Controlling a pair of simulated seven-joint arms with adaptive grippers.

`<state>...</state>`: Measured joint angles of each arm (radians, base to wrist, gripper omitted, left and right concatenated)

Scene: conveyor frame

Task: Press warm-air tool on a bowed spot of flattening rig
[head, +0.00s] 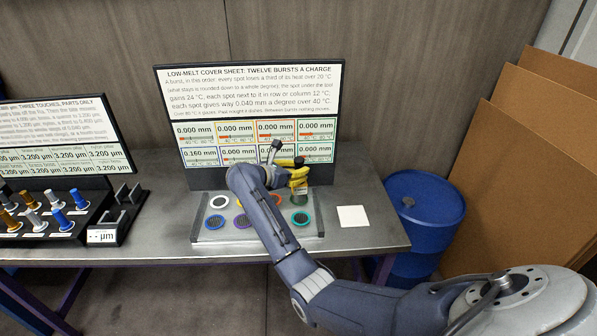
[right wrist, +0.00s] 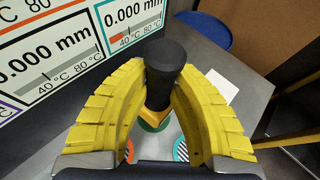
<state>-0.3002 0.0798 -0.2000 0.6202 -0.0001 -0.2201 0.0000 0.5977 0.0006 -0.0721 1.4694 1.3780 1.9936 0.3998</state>
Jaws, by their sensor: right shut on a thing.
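The flattening rig (head: 260,236) is a grey plate on the bench with coloured ring spots. White, blue, purple, orange and teal rings show in the head view; my right arm covers part of the plate. My right gripper (head: 299,180) has its yellow fingers shut around the dark warm-air tool (right wrist: 163,68), which stands about upright at the rig's back right. In the right wrist view its lower end is over a green ring (right wrist: 155,126); I cannot tell whether it touches. A teal ring (head: 301,218) lies in front of it. My left gripper is out of view.
A display (head: 250,92) stands behind the rig; its lower-left tile reads 0.160 mm, and the other readable tiles 0.000 mm. A white square (head: 352,216) lies to the right. A rack of pegs (head: 90,228) stands left. A blue barrel (head: 426,200) and brown boards (head: 530,170) are beyond the bench.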

